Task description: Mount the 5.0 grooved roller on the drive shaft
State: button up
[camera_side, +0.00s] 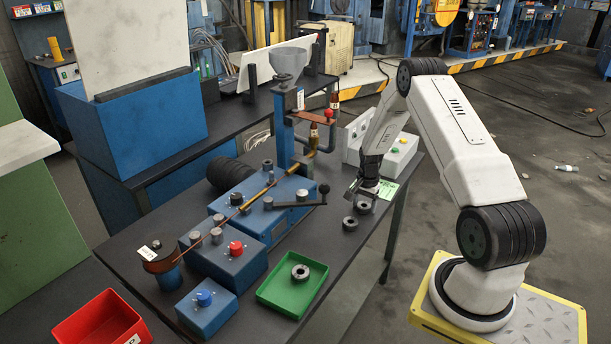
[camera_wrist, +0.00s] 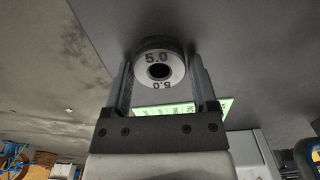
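The grooved roller marked 5.0 (camera_wrist: 150,82) is a grey disc with a dark centre hole. It sits between the two fingers of my gripper (camera_wrist: 160,62) in the wrist view, its face towards the camera. The fingers lie close along both its sides; I cannot tell whether they press on it. The blue machine (camera_side: 232,258) carries several short grey posts (camera_side: 217,236); which one is the drive shaft I cannot tell.
Another dark roller (camera_side: 350,223) lies just in front of my gripper. A green tray (camera_side: 275,300) holds a grey roller (camera_side: 300,272). A crank handle (camera_side: 300,203), a copper-coloured pipe and a blue post (camera_side: 284,130) rise mid-bench. A green label (camera_side: 388,190) lies beside the gripper.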

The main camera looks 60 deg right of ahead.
grip_shut()
jog(key=shift+r, duration=0.1)
jog(key=shift+r, duration=0.75)
jog(key=s+a+r, duration=0.8)
jog(key=s+r, duration=0.3)
jog(key=shift+a+r, duration=0.15)
jog(key=shift+a, duration=0.15)
dwell(0.4)
